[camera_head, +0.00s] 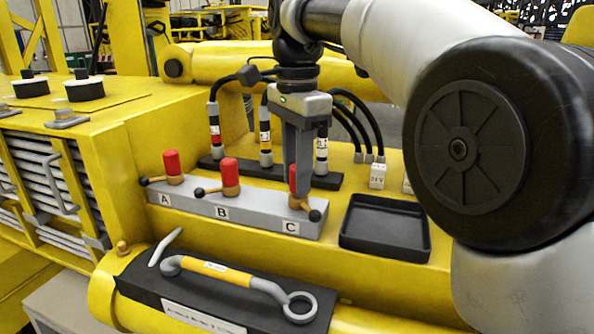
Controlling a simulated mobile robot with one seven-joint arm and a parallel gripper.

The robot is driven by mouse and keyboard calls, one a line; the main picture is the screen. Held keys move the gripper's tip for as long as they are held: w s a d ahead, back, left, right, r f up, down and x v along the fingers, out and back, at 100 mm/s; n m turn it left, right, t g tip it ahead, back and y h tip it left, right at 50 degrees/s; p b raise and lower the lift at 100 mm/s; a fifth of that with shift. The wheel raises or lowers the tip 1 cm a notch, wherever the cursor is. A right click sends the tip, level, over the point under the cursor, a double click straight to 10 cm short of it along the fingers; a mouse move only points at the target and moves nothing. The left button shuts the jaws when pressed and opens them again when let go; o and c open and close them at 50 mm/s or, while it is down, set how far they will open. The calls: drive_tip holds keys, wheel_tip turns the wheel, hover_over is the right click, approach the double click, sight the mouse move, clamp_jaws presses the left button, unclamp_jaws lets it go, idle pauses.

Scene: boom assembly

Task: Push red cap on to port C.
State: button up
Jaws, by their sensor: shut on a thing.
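My gripper (304,185) points straight down over port C at the right end of the grey block (257,212). It is shut on the red cap (293,178) there, most of which the fingers hide. The cap sits at the port labelled C; whether it is fully seated cannot be told. Red caps also stand upright on port A (172,164) and port B (229,174), each on a brass-coloured fitting with a black-knobbed lever. The lever at port C (314,215) shows beside the fingertips.
An empty black tray (386,246) lies right of the block. Upright hose connectors (265,138) stand behind it, with black hoses curving near my gripper. A yellow and grey bar with a ring end (230,275) lies in front on a black base.

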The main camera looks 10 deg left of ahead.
drive_tip(key=shift+f, duration=0.45)
drive_tip(key=o, duration=1.1)
